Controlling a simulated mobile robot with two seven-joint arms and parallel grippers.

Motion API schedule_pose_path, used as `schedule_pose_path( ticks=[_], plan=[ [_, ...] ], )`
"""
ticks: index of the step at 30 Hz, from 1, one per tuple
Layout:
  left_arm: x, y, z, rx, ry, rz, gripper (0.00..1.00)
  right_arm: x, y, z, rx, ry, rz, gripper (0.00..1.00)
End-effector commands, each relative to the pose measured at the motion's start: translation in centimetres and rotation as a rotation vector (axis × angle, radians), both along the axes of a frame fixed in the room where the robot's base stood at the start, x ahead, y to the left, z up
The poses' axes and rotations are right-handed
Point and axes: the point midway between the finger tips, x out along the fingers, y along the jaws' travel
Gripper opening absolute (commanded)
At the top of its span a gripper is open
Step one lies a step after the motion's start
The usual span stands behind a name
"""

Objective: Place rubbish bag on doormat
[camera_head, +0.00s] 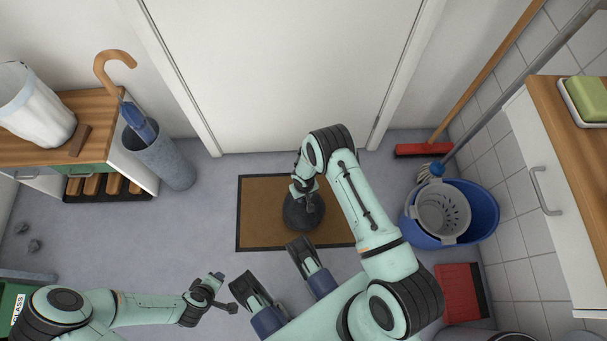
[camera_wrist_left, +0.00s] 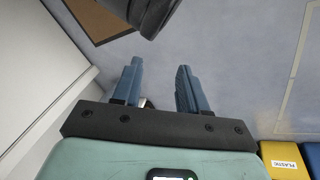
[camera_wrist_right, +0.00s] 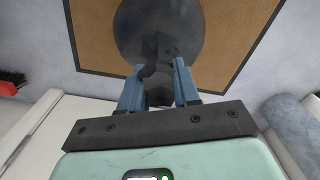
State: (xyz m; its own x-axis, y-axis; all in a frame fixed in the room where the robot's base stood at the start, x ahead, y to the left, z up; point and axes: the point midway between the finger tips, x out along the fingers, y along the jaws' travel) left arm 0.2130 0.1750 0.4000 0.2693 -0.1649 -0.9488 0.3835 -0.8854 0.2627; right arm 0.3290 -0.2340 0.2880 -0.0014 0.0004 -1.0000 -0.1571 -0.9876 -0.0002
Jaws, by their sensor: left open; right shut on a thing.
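The dark grey rubbish bag (camera_head: 303,214) is over the brown doormat (camera_head: 262,235) with its black border, in front of the door. In the right wrist view the round bag (camera_wrist_right: 150,25) shows against the doormat (camera_wrist_right: 235,30). My right gripper (camera_head: 303,187) is shut on the top of the bag; its fingers (camera_wrist_right: 158,85) close around the dark neck. I cannot tell if the bag's underside touches the mat. My left gripper (camera_head: 224,291) is open and empty, well left of the mat; its spread fingers show in the left wrist view (camera_wrist_left: 160,88).
The white door (camera_head: 290,75) is behind the mat. An umbrella stand (camera_head: 165,160) and bench (camera_head: 95,150) are on the left. A blue basin (camera_head: 480,212), red dustpan (camera_head: 462,290) and red broom (camera_head: 420,150) are on the right.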

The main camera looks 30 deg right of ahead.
Motion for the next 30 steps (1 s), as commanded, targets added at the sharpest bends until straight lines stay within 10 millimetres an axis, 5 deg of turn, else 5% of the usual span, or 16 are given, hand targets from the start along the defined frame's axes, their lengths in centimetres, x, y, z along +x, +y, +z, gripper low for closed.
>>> schedule_pose_path(
  ticks=[11, 12, 14, 25, 30],
  plan=[
    [-0.3, 0.1, -0.3, 0.0, 0.01, 0.0, 0.43, 0.2, 0.0, -0.1, 0.0, -0.004, 0.0, 0.0],
    [-0.3, 0.0, -0.3, 0.0, 0.01, 0.0, 0.43, 0.0, 0.0, -0.1, 0.0, -0.001, 0.0, 0.41],
    [-0.3, 0.0, -0.3, 0.0, 0.01, 0.0, 0.43, 0.0, 0.0, -0.1, 0.0, -0.001, 0.0, 0.57],
    [-0.1, 0.0, 0.2, -0.001, 0.003, -0.001, 0.43, 0.0, 0.0, 0.3, 0.0, -0.001, 0.0, 0.57],
    [-1.4, -0.7, 1.2, -0.018, 0.035, -0.014, 0.43, 0.1, 0.0, 3.2, -0.001, -0.004, 0.001, 0.57]
  ],
)
